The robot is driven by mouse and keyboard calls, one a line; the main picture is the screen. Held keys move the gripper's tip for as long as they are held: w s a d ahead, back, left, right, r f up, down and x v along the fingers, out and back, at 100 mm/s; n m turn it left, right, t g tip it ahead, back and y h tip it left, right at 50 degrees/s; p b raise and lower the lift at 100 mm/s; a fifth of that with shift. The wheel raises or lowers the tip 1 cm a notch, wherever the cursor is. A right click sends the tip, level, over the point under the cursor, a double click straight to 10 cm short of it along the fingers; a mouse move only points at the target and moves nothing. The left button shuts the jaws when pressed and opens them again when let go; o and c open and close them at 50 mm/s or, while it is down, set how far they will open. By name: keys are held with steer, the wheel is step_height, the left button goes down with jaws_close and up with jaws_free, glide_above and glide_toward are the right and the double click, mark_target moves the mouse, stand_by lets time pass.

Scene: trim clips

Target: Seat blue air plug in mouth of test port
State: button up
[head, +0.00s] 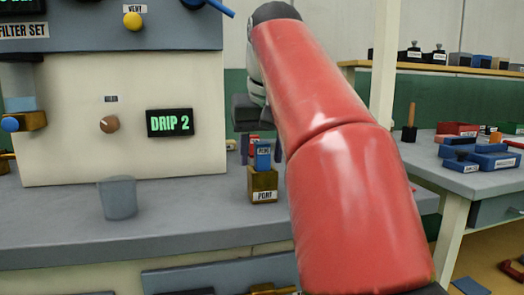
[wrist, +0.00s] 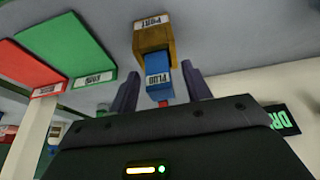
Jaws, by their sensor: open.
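The blue air plug (head: 263,160) stands upright at the top of the brass-brown test port (head: 262,183), in line with its mouth. How deep it sits in the mouth cannot be told. The wrist view also shows the plug (wrist: 158,80) against the port (wrist: 154,45). My gripper (head: 262,148) is above the port, fingers pointing down. In the wrist view my gripper (wrist: 160,82) has its two dark purple fingers apart, one on each side of the plug, with visible gaps. Part of the gripper is hidden behind my red arm in the head view.
A grey cup (head: 118,198) stands on the grey bench left of the port. A cream panel with a DRIP 2 display (head: 170,123) rises behind. Green (wrist: 70,45) and red (wrist: 25,68) labelled pieces show in the wrist view. A side table (head: 455,180) holds blue trays.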

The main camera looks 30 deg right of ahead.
steer(key=p+v, duration=0.3)
steer(key=v, duration=0.4)
steer(key=shift+r, duration=0.25)
steer(key=shift+s+a, duration=0.1)
steer(key=shift+s, duration=0.05)
